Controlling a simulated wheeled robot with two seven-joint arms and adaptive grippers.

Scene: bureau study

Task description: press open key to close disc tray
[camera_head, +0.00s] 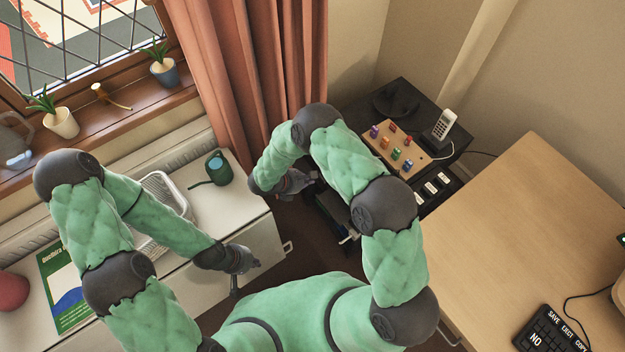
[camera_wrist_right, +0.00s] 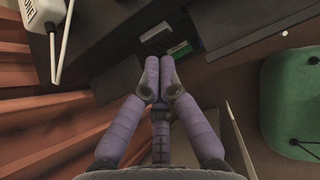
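My right gripper (camera_head: 303,183) reaches down beside a low dark unit (camera_head: 335,212) between the white cabinet and the wooden desk. In the right wrist view its purple fingers (camera_wrist_right: 158,66) are together at the tips, with nothing visible between them. Just beyond the tips is a small green patch (camera_wrist_right: 181,49) on a dark front, with a grey strip (camera_wrist_right: 196,25) above it. I cannot tell whether the green patch is the open key. I cannot make out a disc tray clearly. My left gripper (camera_head: 254,265) hangs by the white cabinet, its finger opening unclear.
A black side table (camera_head: 455,150) carries a phone (camera_head: 443,124) and a wooden board of coloured pieces (camera_head: 376,142). The wooden desk (camera_head: 530,210) holds a labelled keypad (camera_head: 550,330). Curtains (camera_head: 260,75) hang behind.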

